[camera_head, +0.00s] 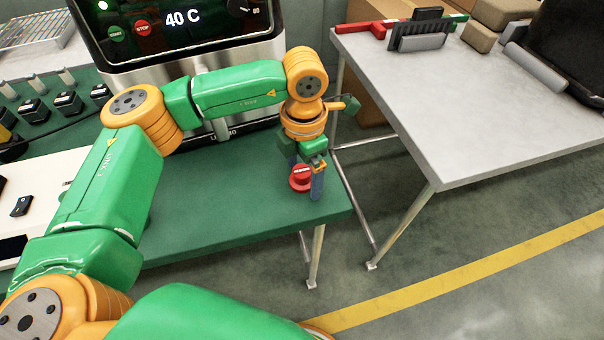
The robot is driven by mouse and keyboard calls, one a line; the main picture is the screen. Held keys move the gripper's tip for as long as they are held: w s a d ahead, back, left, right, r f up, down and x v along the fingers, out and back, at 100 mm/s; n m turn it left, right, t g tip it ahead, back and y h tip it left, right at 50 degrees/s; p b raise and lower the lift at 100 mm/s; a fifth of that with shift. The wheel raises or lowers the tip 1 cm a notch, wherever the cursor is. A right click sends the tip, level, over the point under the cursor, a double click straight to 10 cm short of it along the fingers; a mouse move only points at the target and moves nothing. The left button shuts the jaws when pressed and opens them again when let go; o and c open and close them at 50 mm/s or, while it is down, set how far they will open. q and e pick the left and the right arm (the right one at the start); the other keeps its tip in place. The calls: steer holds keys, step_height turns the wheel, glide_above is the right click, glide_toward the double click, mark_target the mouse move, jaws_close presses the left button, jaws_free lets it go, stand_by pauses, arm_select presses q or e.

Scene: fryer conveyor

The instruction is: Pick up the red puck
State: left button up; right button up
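The red puck (300,182) is at the right end of the green table, near its corner. It has a wider round base and a smaller raised top with a pale mark. My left gripper (306,178) points down over it, with one finger on the puck's right and the other behind its left side. The fingers are apart, and the right finger hides part of the puck's edge. Whether either finger touches the puck cannot be told. The puck appears to rest on the table. My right gripper is not in view.
The green table (220,215) has bare room left of the puck. A fryer-like machine (180,50) with a "40 C" screen stands behind. A grey table (470,110) on the right holds a grey-handled tool (420,38) and boxes (480,37). A floor gap separates the tables.

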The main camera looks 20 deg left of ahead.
arm_select(q)
steer(key=c, duration=1.4)
steer(key=shift+c, duration=0.2)
